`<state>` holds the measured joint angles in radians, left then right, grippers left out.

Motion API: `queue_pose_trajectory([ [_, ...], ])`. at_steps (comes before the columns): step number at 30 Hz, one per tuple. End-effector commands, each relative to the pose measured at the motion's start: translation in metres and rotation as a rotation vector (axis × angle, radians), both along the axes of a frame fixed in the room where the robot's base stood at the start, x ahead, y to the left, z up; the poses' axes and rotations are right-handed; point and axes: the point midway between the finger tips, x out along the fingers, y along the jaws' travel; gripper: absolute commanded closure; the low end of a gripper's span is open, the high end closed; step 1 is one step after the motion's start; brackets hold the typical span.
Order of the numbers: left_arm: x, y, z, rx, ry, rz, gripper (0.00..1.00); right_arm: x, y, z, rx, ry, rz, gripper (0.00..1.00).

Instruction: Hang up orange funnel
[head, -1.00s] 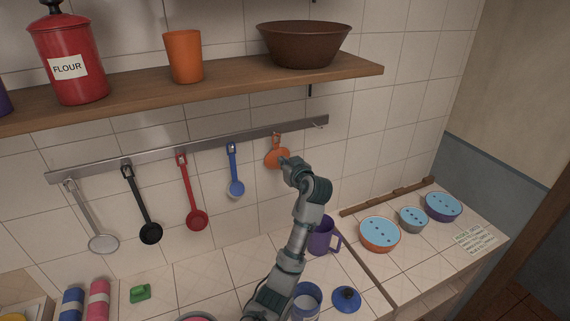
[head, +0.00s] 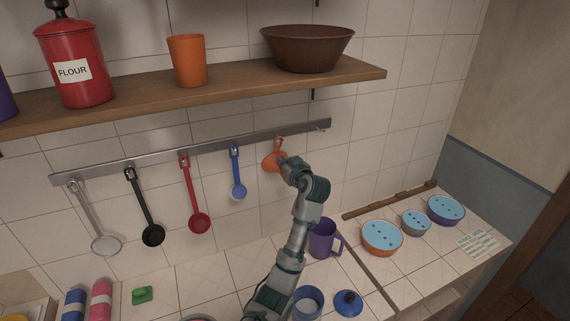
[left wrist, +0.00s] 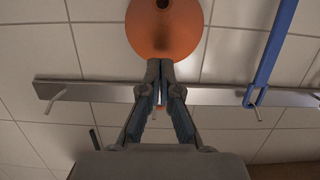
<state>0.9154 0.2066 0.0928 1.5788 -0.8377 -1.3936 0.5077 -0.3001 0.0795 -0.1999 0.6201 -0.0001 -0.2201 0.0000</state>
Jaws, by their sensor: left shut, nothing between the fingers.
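The orange funnel (head: 273,162) is at the rail (head: 205,147) near its right end, with its handle up against the rail. In the left wrist view the funnel (left wrist: 165,30) shows its round body just beyond my fingertips. My left gripper (head: 285,162) is beside the funnel's right side, covering part of it. In the left wrist view my left gripper (left wrist: 160,66) is shut with nothing between the fingers, its tips at the funnel's edge. Whether they touch it, and how the handle meets its hook, I cannot tell. My right gripper is not in view.
A blue ladle (head: 238,175), red ladle (head: 195,200), black ladle (head: 145,210) and grey strainer (head: 98,222) hang left of the funnel. The rail's right-end hook (head: 320,129) is empty. A shelf (head: 215,88) juts out above. A purple mug (head: 322,240) stands below.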

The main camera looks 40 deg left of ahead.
Motion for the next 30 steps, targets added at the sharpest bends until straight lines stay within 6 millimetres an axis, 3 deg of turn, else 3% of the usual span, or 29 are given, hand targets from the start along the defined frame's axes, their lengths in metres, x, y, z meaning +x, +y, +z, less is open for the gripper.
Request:
queue_pose_trajectory([
  [30, 0.009, 0.018, 0.0, 0.001, 0.001, 0.001, 1.0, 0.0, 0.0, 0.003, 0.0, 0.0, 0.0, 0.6],
])
